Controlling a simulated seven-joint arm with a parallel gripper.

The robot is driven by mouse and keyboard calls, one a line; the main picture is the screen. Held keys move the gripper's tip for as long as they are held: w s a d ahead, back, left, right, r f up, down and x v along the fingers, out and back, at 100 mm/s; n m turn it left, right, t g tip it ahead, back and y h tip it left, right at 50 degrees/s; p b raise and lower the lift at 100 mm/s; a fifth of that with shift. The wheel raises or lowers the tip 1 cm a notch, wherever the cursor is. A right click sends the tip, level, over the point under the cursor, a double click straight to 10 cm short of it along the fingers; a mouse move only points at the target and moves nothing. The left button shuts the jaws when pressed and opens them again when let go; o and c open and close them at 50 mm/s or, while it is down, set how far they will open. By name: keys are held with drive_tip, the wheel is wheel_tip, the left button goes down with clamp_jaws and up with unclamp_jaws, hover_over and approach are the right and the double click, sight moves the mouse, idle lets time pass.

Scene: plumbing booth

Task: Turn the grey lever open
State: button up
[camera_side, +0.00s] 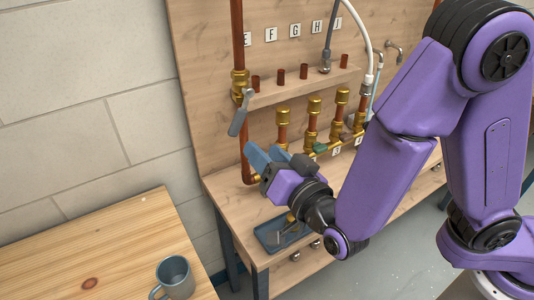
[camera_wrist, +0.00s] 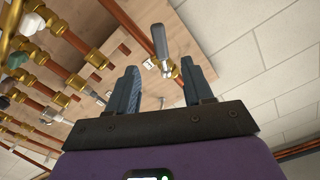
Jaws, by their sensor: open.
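The grey lever (camera_side: 241,113) is on a brass valve (camera_side: 240,82) on the vertical copper pipe at the left of the board. It hangs down and slants slightly to the left in the side view. In the wrist view the grey lever (camera_wrist: 159,42) shows beyond and between my fingertips, apart from them. My gripper (camera_side: 256,155) is open and empty, just below the lever's lower end in the side view. In the wrist view my gripper (camera_wrist: 160,75) has its two blue-grey fingers spread wide.
Several brass fittings (camera_side: 313,108) on copper pipes stand right of my gripper. A wooden shelf (camera_side: 305,86) with copper stubs is above them. A blue tray (camera_side: 280,232) lies on the bench below. A mug (camera_side: 175,278) stands on the wooden table at the left.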

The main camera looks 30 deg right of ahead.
drive_tip(key=c, duration=0.4)
drive_tip(key=a+y, duration=0.1)
drive_tip(key=a+f+g, duration=0.1)
drive_tip(key=a, duration=0.1)
drive_tip(key=shift+w+a+f+n+y, duration=0.1)
drive_tip(key=shift+w+f+n+y, duration=0.1)
drive_tip(key=shift+n+y, duration=0.15)
clamp_jaws()
drive_tip(key=s+a+f+n+g+y, duration=0.2)
drive_tip(key=a+f+g, duration=0.1)
drive_tip(key=a, duration=0.4)
drive_tip(key=s+a+f+n+g+y, duration=0.2)
drive_tip(key=a+g+y, duration=0.15)
drive_tip(key=a, duration=0.25)
drive_tip(key=s+a+f+n+g+y, duration=0.2)
drive_tip(key=a+f+n+g, duration=0.15)
drive_tip(key=a, duration=0.35)
drive_tip(key=n+t+h, duration=0.3)
drive_tip(key=t+h, duration=0.1)
drive_tip(key=h, duration=1.4)
approach(241, 112)
drive_tip(key=a+r, duration=0.1)
drive_tip(key=a, duration=0.7)
drive_tip(key=w+d+f, duration=0.5)
drive_tip(key=w+d, duration=0.1)
drive_tip(key=d, duration=0.3)
drive_tip(key=shift+d, duration=0.35)
